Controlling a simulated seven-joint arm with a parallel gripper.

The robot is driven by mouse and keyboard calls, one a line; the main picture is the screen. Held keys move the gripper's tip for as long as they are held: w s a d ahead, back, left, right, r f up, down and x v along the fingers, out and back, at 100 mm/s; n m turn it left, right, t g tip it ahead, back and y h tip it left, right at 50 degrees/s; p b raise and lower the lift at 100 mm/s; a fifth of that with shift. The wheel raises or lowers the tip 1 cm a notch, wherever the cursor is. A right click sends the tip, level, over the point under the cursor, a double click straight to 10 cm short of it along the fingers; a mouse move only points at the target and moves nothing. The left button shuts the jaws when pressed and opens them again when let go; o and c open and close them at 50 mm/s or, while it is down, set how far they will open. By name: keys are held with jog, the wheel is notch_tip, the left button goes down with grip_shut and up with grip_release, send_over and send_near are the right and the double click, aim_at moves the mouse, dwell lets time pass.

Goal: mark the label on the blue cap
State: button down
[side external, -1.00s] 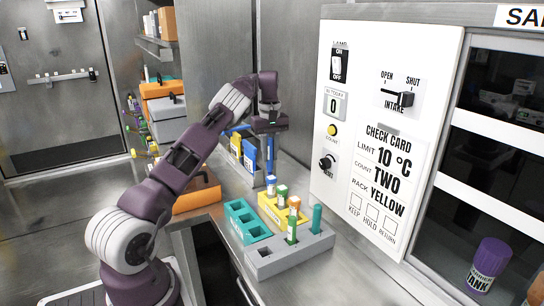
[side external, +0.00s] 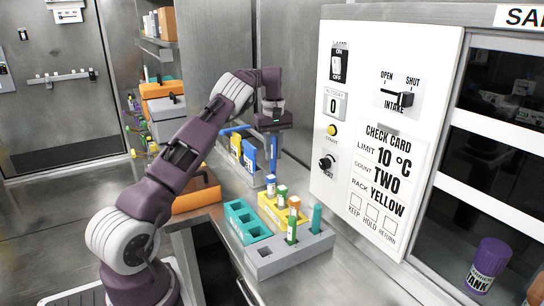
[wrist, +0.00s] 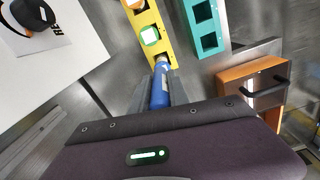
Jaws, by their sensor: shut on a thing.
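My gripper (side external: 271,168) points down above the far end of the yellow rack (side external: 268,208). It is shut on a slim blue pen-like cylinder (wrist: 160,88), seen between the fingers in the wrist view. A tube with a blue cap (side external: 270,180) stands upright at that end of the rack, just below my fingertips. I cannot tell whether the held thing touches the cap. In the wrist view the held cylinder and fingers cover that end of the yellow rack (wrist: 158,48), and the blue cap cannot be made out there.
Green-capped (side external: 282,189) and orange-capped (side external: 294,202) tubes stand nearby. An orange case (side external: 196,198) is left; blue and yellow boxes (side external: 243,150) are behind. The white panel (side external: 350,200) rises right.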

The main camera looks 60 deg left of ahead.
aim_at(274, 137)
jog(key=shift+a+r, duration=0.1)
jog(key=shift+r, duration=2.8)
jog(key=shift+d, duration=0.2)
jog(key=shift+f, duration=0.2)
